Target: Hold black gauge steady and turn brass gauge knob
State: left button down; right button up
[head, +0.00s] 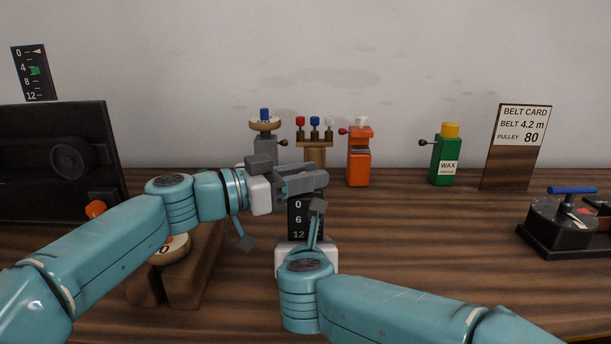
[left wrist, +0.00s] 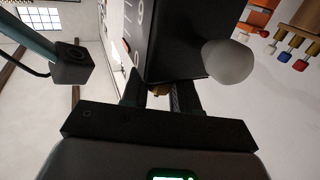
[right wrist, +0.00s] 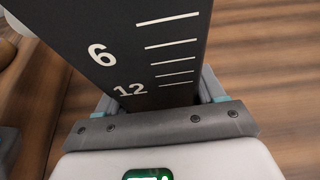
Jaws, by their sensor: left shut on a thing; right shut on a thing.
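The black gauge (head: 296,218) stands upright near the middle of the head view, marked 0, 6 and 12. My right gripper (right wrist: 155,105) is shut on its lower part, with a finger on each side in the right wrist view. My left gripper (head: 322,180) is at the gauge's top in the head view, its fingers covering that end. In the left wrist view its fingers are shut on a small brass knob (left wrist: 160,90), mostly hidden between them and against the dark gauge body (left wrist: 180,40). A pale ball (left wrist: 228,62) shows beside that body.
A black panel (head: 50,150) with an orange knob (head: 95,209) stands left, near a wooden stand (head: 207,262). Behind are a peg stand (head: 315,143), an orange dispenser (head: 358,165), a green wax bottle (head: 446,160) and a belt card (head: 515,150).

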pick_arm(q)
jog(key=n+t+y, duration=0.1)
jog(key=t, duration=0.1)
jog(key=n+t+y, duration=0.1)
jog(key=n+t, duration=0.1)
jog(key=shift+r+y, duration=0.15)
jog(key=shift+y, duration=0.15)
jog(key=c, duration=1)
grip_release()
jog(key=v, duration=1.2)
jog(key=shift+o, duration=0.3)
